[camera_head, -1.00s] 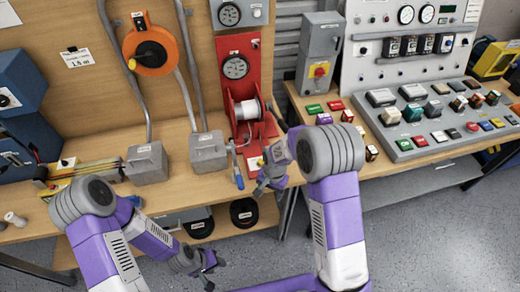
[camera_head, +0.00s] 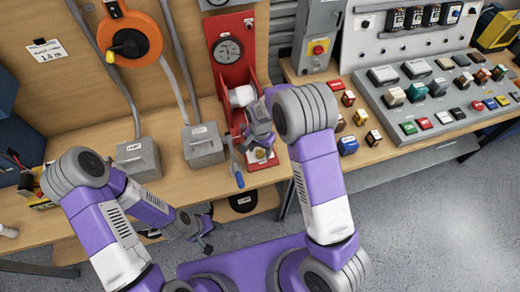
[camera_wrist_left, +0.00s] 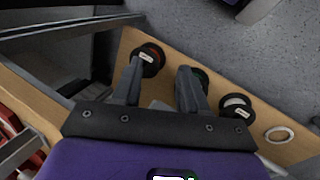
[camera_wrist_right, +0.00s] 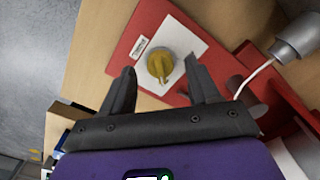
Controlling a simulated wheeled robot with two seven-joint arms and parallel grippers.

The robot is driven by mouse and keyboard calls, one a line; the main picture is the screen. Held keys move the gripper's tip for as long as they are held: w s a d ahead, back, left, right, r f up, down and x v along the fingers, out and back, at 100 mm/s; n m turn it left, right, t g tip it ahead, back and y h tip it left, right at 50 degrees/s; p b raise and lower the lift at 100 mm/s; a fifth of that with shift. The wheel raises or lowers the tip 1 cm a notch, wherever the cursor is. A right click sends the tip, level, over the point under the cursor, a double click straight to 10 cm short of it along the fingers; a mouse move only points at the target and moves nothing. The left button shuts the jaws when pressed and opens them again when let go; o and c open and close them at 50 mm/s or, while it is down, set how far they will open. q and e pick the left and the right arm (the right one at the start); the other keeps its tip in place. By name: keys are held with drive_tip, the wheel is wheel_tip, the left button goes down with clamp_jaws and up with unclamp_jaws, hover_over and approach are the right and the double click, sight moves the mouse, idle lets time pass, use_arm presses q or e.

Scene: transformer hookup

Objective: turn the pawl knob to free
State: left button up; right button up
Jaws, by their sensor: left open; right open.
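The pawl knob (camera_wrist_right: 160,65) is a yellow knob on a white plate (camera_wrist_right: 185,48) at the front of the red winch stand (camera_wrist_right: 130,50). In the head view the knob (camera_head: 260,153) shows just below my right gripper (camera_head: 262,135). In the right wrist view my right gripper (camera_wrist_right: 158,85) is open and empty, with the knob between and beyond its fingertips; a gap to it cannot be judged. My left gripper (camera_head: 205,235) is open and empty in front of the bench. In the left wrist view its fingers (camera_wrist_left: 165,75) point toward spools on a lower shelf.
Grey boxes (camera_head: 203,146) sit further left on the bench. Small coloured blocks (camera_head: 348,145) and a sloped button panel (camera_head: 440,100) are on the right. Black spools (camera_wrist_left: 148,60) lie on the lower shelf.

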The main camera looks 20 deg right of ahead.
drive_tip(key=shift+f, duration=0.5)
drive_tip(key=shift+c, duration=0.2)
drive_tip(key=c, duration=1)
